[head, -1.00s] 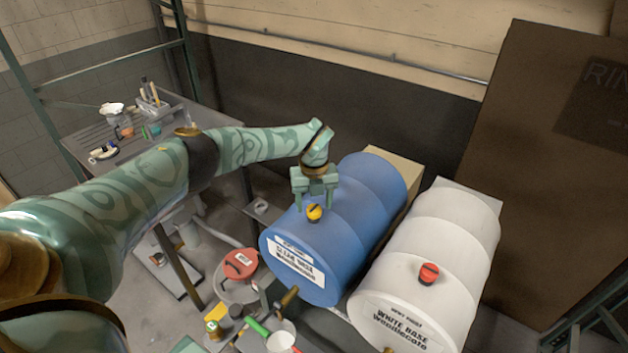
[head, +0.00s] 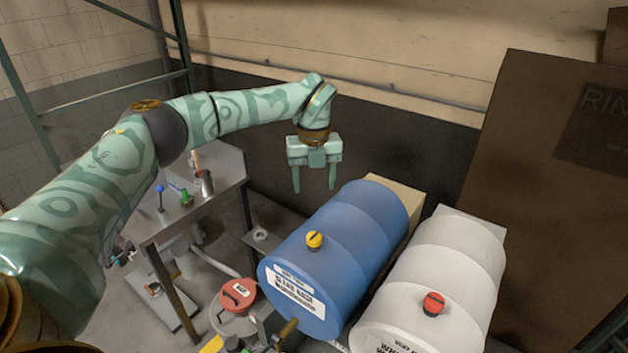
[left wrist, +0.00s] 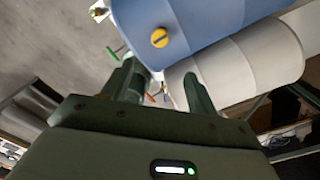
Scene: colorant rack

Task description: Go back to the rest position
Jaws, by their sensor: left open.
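My left gripper (head: 314,184) is open and empty in the head view. It hangs in the air above and behind the blue drum, clear of it, with its fingers pointing down. In the left wrist view its two spread fingers (left wrist: 163,80) show with nothing between them. The blue drum (head: 365,225) lies on its side with a yellow cap (head: 314,240) on top. The yellow cap also shows in the left wrist view (left wrist: 160,38). My right gripper is not in view.
A white drum (head: 455,260) with a red cap (head: 433,303) lies to the right of the blue one. A metal table (head: 215,205) with small tools stands at left. A red-lidded bucket (head: 238,294) is on the floor. A brown panel (head: 540,150) stands at right.

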